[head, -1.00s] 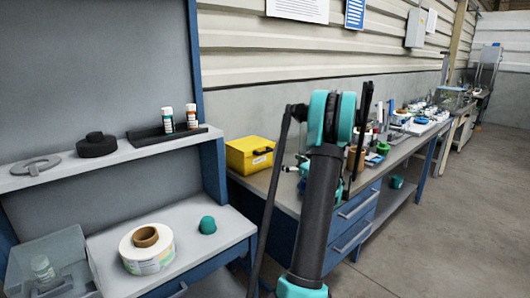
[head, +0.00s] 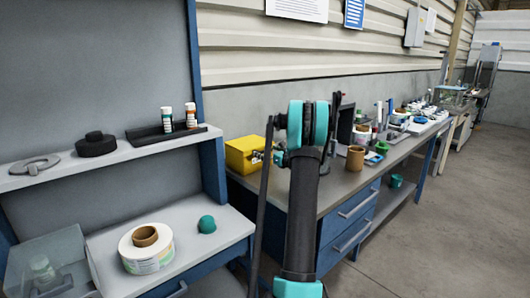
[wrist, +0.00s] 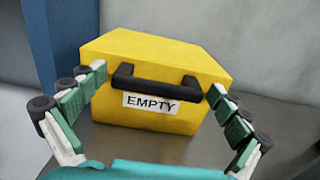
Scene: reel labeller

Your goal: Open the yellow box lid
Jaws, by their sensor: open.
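The yellow box (head: 243,155) stands on the grey workbench at the left end, beside the blue shelf post. In the wrist view the yellow box (wrist: 165,62) is upright with its lid down. A black handle (wrist: 157,86) is on its front, above a white label reading EMPTY (wrist: 150,103). My gripper (wrist: 157,105) is open and empty in front of the box, with one finger to each side of the handle. I cannot tell whether either finger touches the box. In the head view my arm hides the gripper's fingers.
The grey workbench (head: 330,190) holds a brown roll (head: 355,158) and several small items to the right of my arm. A shelf unit with a white reel (head: 146,255) and green dome (head: 207,224) stands on the left. The floor at right is clear.

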